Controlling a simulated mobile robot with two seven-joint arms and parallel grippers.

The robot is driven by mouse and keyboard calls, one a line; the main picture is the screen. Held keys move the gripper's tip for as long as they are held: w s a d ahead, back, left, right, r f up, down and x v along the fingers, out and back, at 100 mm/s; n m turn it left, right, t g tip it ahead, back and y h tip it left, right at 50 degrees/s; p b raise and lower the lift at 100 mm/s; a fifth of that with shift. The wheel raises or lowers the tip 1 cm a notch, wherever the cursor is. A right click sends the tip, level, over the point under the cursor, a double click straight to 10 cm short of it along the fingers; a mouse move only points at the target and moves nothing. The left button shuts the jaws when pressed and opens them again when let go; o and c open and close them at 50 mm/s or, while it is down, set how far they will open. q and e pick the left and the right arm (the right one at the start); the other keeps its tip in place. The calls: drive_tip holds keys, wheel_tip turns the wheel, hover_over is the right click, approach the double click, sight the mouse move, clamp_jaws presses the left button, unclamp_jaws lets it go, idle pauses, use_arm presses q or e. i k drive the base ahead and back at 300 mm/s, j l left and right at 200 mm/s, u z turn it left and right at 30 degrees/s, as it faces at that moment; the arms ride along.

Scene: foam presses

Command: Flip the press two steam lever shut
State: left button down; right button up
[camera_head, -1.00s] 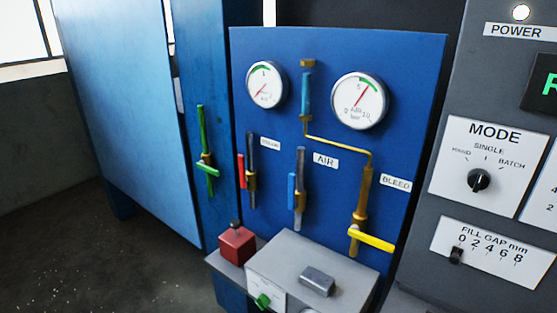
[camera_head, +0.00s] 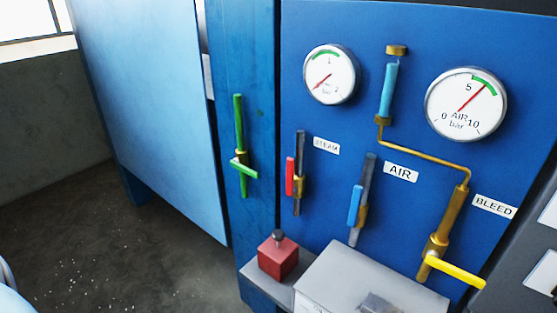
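The steam lever (camera_head: 290,176) is a red handle on a short grey vertical pipe, just left of the STEAM label (camera_head: 326,145) on the blue panel. The red handle stands upright, in line with its pipe. The gauge above it (camera_head: 330,74) has its needle at the lower left, near the low end. Which press this panel belongs to cannot be read here. Neither of my grippers is in view. A pale rounded part at the lower left edge may be my arm.
A blue AIR lever (camera_head: 355,205) stands upright to the right. A yellow BLEED lever (camera_head: 457,272) and a green lever (camera_head: 243,168) lie across their pipes. A red block (camera_head: 278,257) and grey box (camera_head: 350,276) jut out below. Floor at left is clear.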

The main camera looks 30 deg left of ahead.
sight(291, 189)
drive_tip(key=i+j, duration=0.1)
drive_tip(key=j, duration=0.35)
drive_tip(key=i+j, duration=0.1)
drive_tip(key=j, duration=0.35)
drive_tip(key=i+j+z, duration=0.1)
drive_tip(key=j, duration=0.4)
